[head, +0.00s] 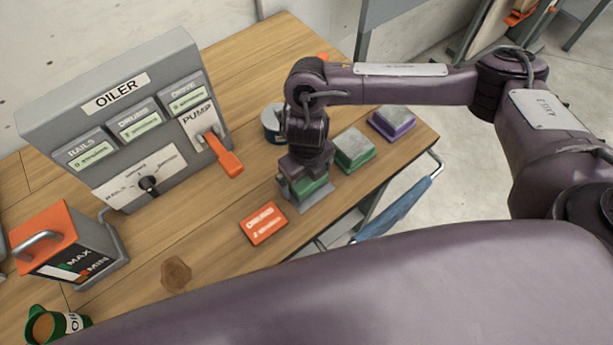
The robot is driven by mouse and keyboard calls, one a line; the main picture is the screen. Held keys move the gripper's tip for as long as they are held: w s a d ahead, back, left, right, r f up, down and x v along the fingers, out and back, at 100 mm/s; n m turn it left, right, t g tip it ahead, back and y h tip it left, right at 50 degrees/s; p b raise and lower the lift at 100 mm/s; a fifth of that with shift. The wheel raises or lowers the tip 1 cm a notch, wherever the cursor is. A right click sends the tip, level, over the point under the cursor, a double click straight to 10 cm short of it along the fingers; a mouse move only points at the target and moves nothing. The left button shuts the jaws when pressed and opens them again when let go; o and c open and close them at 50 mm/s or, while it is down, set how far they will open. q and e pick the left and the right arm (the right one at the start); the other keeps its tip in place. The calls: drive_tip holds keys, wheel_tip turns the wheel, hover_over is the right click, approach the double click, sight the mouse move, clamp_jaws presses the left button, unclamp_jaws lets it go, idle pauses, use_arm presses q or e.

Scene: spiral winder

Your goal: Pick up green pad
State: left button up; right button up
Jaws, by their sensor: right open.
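My right gripper (304,178) points down over the front right of the wooden table. Its jaws are open around or just above a green block (308,188); I cannot tell whether they touch it. The gripper hides the top of this block, and a grey plate or finger shows at its front. A second green block with a grey top (355,150) lies to the right, apart from the gripper. Beyond it is a purple block with a grey top (392,124). My left gripper is not in view.
A grey oiler panel (110,90) with an orange pump lever (224,157) stands at the back left. An orange card (263,223) lies near the gripper. A tin (272,124) stands behind it. An orange-topped can (45,236) and green cup (48,325) are left.

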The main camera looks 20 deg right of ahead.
drive_tip(key=c, duration=0.9)
wheel_tip(320, 180, up, 20)
drive_tip(key=p, duration=0.1)
